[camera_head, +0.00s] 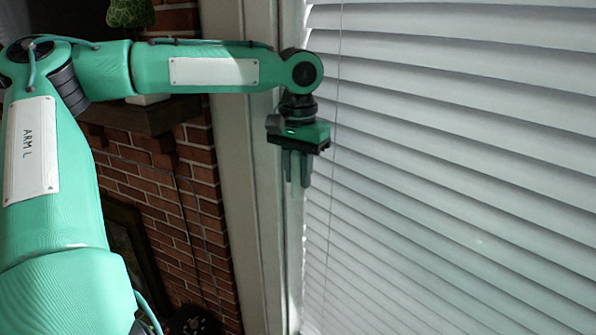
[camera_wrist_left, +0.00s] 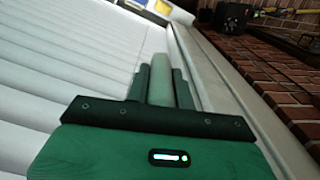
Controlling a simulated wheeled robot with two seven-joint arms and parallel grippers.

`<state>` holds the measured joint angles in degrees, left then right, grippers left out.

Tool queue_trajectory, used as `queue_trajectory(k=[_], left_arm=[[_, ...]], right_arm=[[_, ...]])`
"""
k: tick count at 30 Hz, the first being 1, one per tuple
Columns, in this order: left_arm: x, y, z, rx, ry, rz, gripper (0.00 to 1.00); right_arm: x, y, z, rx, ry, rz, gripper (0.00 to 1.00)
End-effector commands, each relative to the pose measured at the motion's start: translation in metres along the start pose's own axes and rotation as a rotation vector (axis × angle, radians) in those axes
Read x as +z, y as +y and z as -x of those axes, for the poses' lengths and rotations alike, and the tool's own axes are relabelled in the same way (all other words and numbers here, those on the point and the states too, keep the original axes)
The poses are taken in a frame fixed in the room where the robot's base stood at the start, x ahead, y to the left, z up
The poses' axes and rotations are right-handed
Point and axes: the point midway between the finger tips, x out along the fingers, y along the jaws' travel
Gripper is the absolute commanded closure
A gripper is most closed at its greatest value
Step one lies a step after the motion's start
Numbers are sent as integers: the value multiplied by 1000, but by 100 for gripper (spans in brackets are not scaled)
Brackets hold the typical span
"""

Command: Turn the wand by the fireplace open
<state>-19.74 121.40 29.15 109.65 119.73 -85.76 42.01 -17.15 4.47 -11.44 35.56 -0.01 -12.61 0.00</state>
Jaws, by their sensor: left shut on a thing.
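My left gripper (camera_head: 296,168) points down beside the window frame, at the left edge of the white blind (camera_head: 450,150). In the left wrist view its two fingers (camera_wrist_left: 160,88) are shut on a pale grey-green rod, the wand (camera_wrist_left: 159,68), which runs between them and stands out past their tips. In the head view the wand cannot be made out behind the gripper. The blind's slats slope and overlap closely, with shaded bands between them; they also show in the left wrist view (camera_wrist_left: 60,60). My right gripper is not in view.
The brick fireplace wall (camera_head: 190,215) with a dark mantel (camera_head: 150,117) stands left of the pale window frame (camera_head: 245,190). A thin cord (camera_head: 336,75) hangs in front of the blind. A dark box-like object (camera_wrist_left: 232,17) shows at the far end of the wrist view.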

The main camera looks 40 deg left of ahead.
Motion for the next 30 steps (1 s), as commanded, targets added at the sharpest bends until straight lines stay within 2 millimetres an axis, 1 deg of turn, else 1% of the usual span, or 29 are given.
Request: queue_trajectory(k=[10, 30], left_arm=[[0, 0, 2, 0, 2, -306, 99], [0, 1, 2, -1, 4, -922, 99]], right_arm=[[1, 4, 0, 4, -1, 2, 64], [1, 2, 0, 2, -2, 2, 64]])
